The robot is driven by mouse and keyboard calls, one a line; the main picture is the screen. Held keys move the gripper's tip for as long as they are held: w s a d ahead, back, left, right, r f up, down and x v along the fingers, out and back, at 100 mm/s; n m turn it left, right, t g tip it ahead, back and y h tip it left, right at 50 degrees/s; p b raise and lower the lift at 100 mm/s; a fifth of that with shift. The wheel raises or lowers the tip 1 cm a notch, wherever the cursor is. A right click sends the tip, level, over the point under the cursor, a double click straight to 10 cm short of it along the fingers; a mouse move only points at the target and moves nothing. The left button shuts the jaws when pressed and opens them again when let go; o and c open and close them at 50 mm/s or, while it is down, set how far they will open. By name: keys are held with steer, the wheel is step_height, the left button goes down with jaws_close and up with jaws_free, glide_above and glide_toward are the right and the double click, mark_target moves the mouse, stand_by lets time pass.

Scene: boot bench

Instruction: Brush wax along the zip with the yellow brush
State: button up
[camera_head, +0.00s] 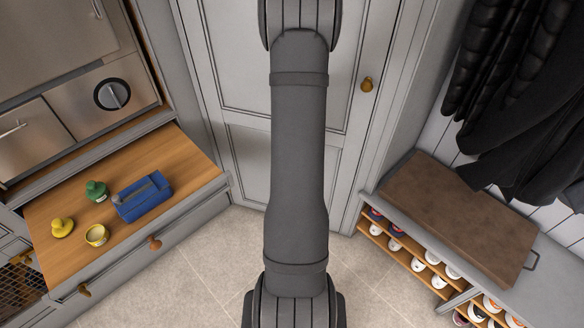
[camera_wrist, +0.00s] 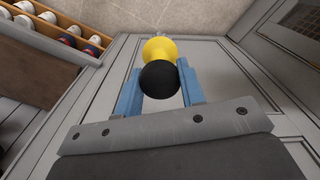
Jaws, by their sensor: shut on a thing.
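My gripper (camera_wrist: 160,92) shows only in the wrist view. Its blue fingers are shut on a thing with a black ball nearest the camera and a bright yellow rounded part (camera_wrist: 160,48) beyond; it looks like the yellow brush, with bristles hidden. In the head view a blue pouch (camera_head: 146,202) lies on the open wooden drawer at left, with a grey strip along its top that may be the zip. A small round yellow tin (camera_head: 96,236) stands just left of and in front of it. My gripper appears held up in the air, away from the drawer.
A green knobbed thing (camera_head: 96,191) and a second yellow thing (camera_head: 62,228) also sit on the drawer (camera_head: 178,160). A brown-topped bench (camera_head: 455,215) over shoe racks stands at right, under dark coats (camera_head: 525,95). A grey door (camera_head: 235,95) is behind. The drawer's right end is clear.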

steer(key=shift+a, duration=0.1)
steer(key=s+a+r+n, duration=0.1)
steer(key=a+r+n, duration=0.25)
steer(key=a, duration=1.35)
steer(key=a+r+n, duration=0.3)
steer(key=a+r, duration=0.1)
steer(key=a, duration=1.3)
steer(key=s+a+r+n, duration=0.1)
steer(key=s+a+r, duration=0.1)
steer(key=s+a, duration=0.5)
steer(key=s+a+r+n, duration=0.2)
steer(key=s+a+r, duration=0.15)
steer(key=a, duration=0.65)
steer(key=s+a+f+n, duration=0.1)
steer(key=s+a, duration=0.3)
steer(key=s, duration=0.3)
steer(key=s+a+f+n, duration=0.2)
steer(key=s+a, duration=0.2)
steer(key=s, duration=0.4)
steer(key=shift+w+d+f+m, duration=0.15)
steer(key=shift+f, duration=0.85)
steer(key=shift+w+d+f+m, duration=0.1)
steer(key=shift+f, duration=0.85)
steer(key=shift+f, duration=1)
